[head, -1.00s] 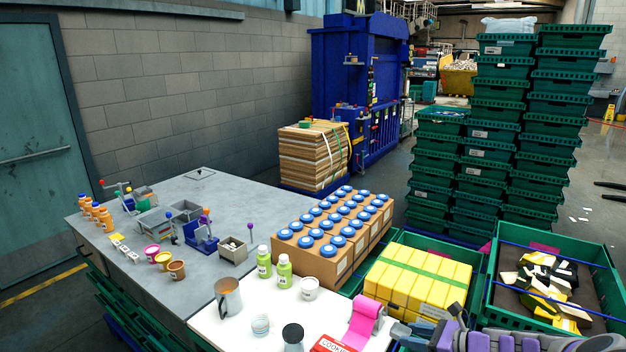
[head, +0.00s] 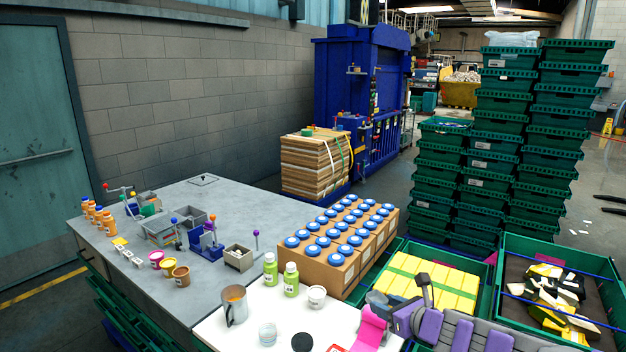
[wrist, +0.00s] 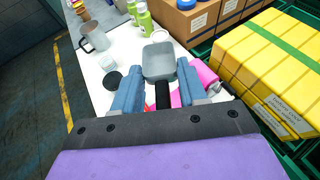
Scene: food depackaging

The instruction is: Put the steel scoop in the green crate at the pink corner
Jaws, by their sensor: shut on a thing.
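The steel scoop (wrist: 158,62) shows in the wrist view with its grey pan pointing away from me and its black handle between my fingers. My gripper (wrist: 160,90) is shut on the handle, and the pan is above the white table top. In the head view my gripper (head: 400,298) is at the lower right, in front of the yellow boxes. A green crate (head: 598,262) at the far right has a pink patch (head: 547,260) at its back and holds black, white and yellow packs. Another green crate (head: 487,277) holds the yellow boxes and also shows pink behind them.
A pink roll (head: 370,328) stands below my gripper. Blue-capped bottles in a cardboard carton (head: 345,272), green bottles (head: 291,280), a metal jug (head: 234,306) and small jars are to the left. Tall green crate stacks (head: 500,150) stand behind.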

